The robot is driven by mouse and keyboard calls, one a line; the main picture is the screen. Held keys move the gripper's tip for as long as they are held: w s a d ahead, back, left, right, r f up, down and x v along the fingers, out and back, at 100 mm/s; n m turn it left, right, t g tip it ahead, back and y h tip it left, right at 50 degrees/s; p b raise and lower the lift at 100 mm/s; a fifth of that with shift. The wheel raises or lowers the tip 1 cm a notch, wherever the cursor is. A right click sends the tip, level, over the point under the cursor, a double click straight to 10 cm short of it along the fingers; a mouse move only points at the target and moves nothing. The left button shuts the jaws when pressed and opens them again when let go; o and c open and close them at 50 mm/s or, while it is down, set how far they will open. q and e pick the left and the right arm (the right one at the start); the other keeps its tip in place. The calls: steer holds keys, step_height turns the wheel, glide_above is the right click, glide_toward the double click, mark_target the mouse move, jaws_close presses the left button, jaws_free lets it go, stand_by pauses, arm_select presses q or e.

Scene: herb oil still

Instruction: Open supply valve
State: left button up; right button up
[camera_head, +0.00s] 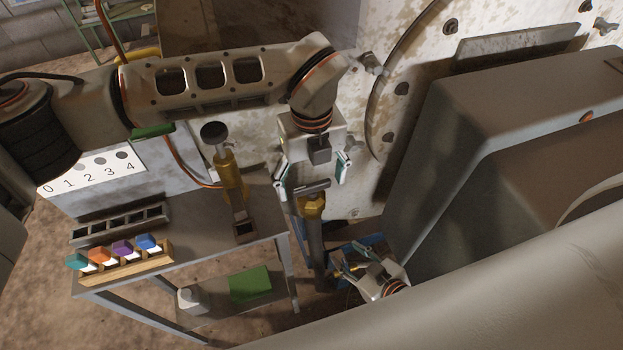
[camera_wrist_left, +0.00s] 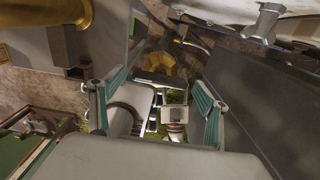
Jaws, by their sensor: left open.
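A brass valve (camera_head: 311,207) with a dark bar handle (camera_head: 312,187) sits on an upright pipe (camera_head: 316,245), right of the metal table. I take it to be the supply valve. My left gripper (camera_head: 312,179) is open, with its teal-padded fingers apart on either side of the handle in the head view. In the left wrist view the dark handle (camera_wrist_left: 160,79) and brass body (camera_wrist_left: 188,66) show beyond the open fingers; contact cannot be told. My right gripper (camera_head: 366,262) is low, right of the pipe; its jaw state is unclear.
A metal table (camera_head: 185,262) holds a rack of coloured blocks (camera_head: 125,264), a dark slotted tray (camera_head: 120,223) and a brass fitting (camera_head: 231,172). A numbered panel (camera_head: 92,172) stands behind. A large grey housing (camera_head: 480,120) fills the right side.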

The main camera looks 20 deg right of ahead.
arm_select(q)
steer(key=c, duration=1.1)
steer(key=shift+m, duration=0.3)
steer(key=m, duration=0.3)
steer(key=shift+b, duration=0.4)
steer(key=m, duration=0.5)
steer(key=shift+b, duration=0.3)
steer(key=m, duration=0.4)
steer(key=shift+m, duration=0.3)
steer(key=m+b, duration=0.1)
steer(key=m, duration=0.4)
